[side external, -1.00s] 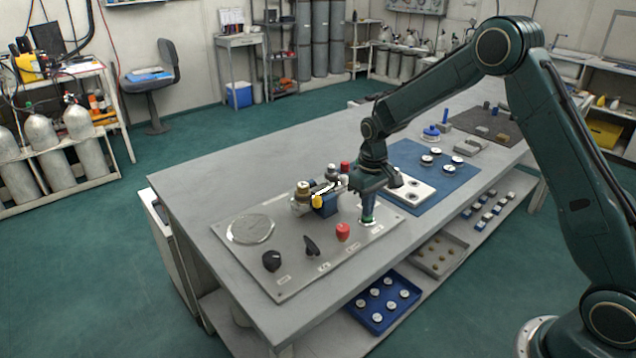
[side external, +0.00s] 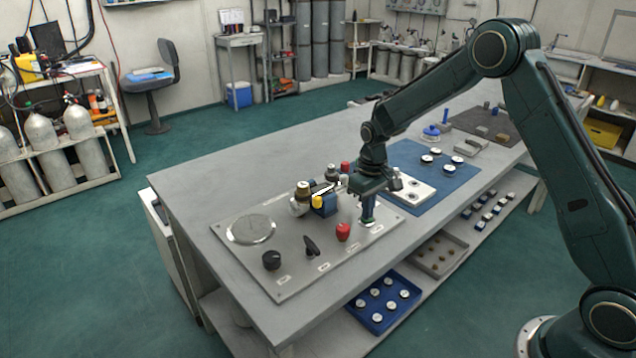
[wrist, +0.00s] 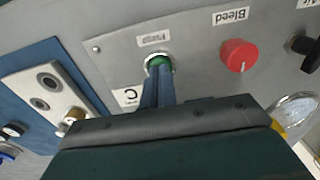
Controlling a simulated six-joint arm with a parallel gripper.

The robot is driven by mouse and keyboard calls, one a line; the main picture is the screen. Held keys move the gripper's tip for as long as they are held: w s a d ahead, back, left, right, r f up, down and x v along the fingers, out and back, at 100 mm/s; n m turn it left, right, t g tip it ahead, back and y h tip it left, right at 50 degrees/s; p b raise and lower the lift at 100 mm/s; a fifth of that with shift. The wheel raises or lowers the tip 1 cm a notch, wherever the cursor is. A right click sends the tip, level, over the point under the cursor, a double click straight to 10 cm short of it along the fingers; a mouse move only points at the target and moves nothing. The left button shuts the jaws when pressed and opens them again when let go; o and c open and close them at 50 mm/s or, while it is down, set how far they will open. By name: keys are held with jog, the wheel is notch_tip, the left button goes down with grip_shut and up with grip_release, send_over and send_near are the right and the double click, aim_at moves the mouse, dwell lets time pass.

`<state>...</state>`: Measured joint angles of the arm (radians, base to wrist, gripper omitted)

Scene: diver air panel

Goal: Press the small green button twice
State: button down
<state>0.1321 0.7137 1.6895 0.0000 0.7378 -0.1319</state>
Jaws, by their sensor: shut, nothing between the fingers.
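The small green button (wrist: 160,63) sits in a pale metal ring on the grey panel (wrist: 190,62), under a small label. In the wrist view the tips of my gripper (wrist: 158,75) are together, right over the button and covering part of it. They appear to touch it, though the exact contact is hard to see. In the side view my gripper (side external: 367,222) points straight down at the panel's right end, and the button is mostly hidden behind the fingertips. Nothing is held between the fingers.
A red knob (wrist: 239,55) labelled Bleed stands beside the button; it also shows in the side view (side external: 343,232). A blue mat (side external: 405,158) with parts lies beyond.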

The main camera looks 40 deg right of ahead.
jog(key=shift+r, duration=3.5)
jog(key=shift+r, duration=0.85)
jog(key=shift+f, duration=0.15)
jog(key=shift+f, duration=3.15)
